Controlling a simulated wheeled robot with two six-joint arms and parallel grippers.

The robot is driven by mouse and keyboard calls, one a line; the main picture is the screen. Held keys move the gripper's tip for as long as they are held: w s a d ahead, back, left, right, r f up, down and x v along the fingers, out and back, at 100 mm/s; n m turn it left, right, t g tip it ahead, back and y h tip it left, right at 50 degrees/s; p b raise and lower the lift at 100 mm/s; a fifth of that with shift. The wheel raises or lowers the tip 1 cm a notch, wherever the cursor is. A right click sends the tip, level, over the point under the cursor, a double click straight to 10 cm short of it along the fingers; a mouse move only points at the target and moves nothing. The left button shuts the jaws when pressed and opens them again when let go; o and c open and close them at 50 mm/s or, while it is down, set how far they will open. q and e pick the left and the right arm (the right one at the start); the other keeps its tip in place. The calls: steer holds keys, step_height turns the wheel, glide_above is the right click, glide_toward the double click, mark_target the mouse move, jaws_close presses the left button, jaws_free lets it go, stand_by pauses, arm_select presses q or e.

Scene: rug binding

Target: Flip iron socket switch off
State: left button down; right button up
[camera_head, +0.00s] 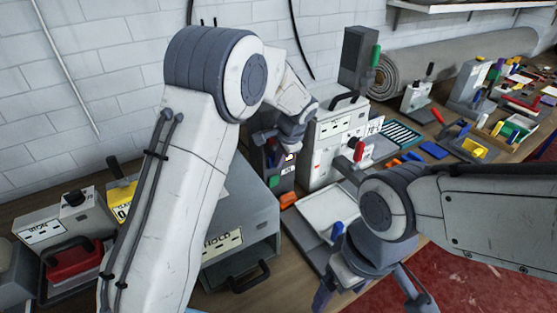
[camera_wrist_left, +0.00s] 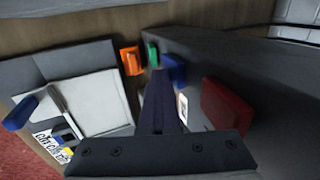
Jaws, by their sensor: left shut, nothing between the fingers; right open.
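A dark upright box (camera_head: 286,180) stands at the back middle, left of a pale machine. It carries a green piece (camera_head: 274,181); in the left wrist view, green (camera_wrist_left: 152,52), blue (camera_wrist_left: 175,70) and red (camera_wrist_left: 225,105) pieces show along its face. Which is the iron socket switch, and its position, I cannot tell. My left gripper (camera_wrist_left: 160,78) is shut and empty, its fingers close in front of this face by the blue piece; contact is unclear. The wrist hides much of it in the head view. My right gripper (camera_head: 372,294) is open and empty at the front.
A white tray (camera_head: 326,208) lies right of the dark box, with an orange block (camera_head: 288,200) near it. A grey cabinet (camera_head: 250,225) stands to the left, a red-handled tool (camera_head: 72,260) at far left. Tools crowd the right bench; a rolled rug (camera_head: 440,70) lies behind.

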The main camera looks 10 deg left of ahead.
arm_select(q)
steer(key=shift+w+a+r+p, duration=0.1)
steer(key=shift+r+p, duration=0.2)
steer(key=shift+r, duration=0.4)
arm_select(e)
steer(key=shift+r, duration=0.45)
arm_select(q)
steer(key=s+d+r+b, duration=0.2)
steer(key=s+d+r, duration=0.2)
steer(key=r, duration=0.6)
steer(key=shift+s+d, duration=0.35)
steer(key=shift+s, duration=0.3)
arm_select(e)
steer(key=shift+s+f, duration=0.25)
steer(key=shift+f, duration=0.35)
steer(key=shift+s+f, duration=0.2)
steer(key=shift+f, duration=0.35)
arm_select(q)
steer(key=shift+r, duration=0.1)
